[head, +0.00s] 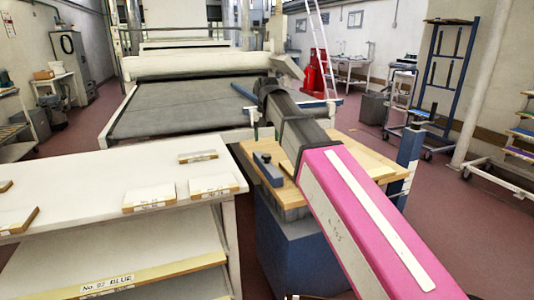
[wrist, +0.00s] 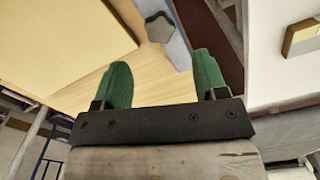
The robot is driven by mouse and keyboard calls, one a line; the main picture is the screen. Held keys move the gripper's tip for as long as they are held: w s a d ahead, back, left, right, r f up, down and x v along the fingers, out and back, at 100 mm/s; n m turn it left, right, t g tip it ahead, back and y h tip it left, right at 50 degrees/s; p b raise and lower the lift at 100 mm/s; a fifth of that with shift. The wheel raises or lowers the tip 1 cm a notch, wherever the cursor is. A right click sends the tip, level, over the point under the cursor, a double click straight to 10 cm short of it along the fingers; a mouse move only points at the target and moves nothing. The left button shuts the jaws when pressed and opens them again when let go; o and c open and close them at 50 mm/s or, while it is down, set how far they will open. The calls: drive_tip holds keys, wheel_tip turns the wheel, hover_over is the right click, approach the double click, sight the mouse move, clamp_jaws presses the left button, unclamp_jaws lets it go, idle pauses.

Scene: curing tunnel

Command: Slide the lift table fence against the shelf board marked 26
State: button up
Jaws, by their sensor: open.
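The lift table (head: 370,160) has a pale wooden top on a blue base. Its fence is a blue-grey bar (head: 269,172) on the top's left side, with a dark knob (head: 263,157). The wrist view shows the fence (wrist: 182,52) and its grey star-shaped knob (wrist: 160,28). A tan board (wrist: 50,40) lies on the wooden top there, apart from the fence; no mark shows on it. I cannot read a 26 anywhere. My gripper (wrist: 160,80) is open, its green fingertips apart and empty above the wooden top, near the knob. In the head view my arm partly hides it.
A white rack (head: 90,180) on the left carries several small labelled boards (head: 148,197), too small to read. A lower edge label (head: 107,285) seems to read No. 02 BLUR. Red floor (head: 460,220) is clear at the right.

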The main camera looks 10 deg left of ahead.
sight(267, 155)
drive_tip(key=shift+f, duration=3.6)
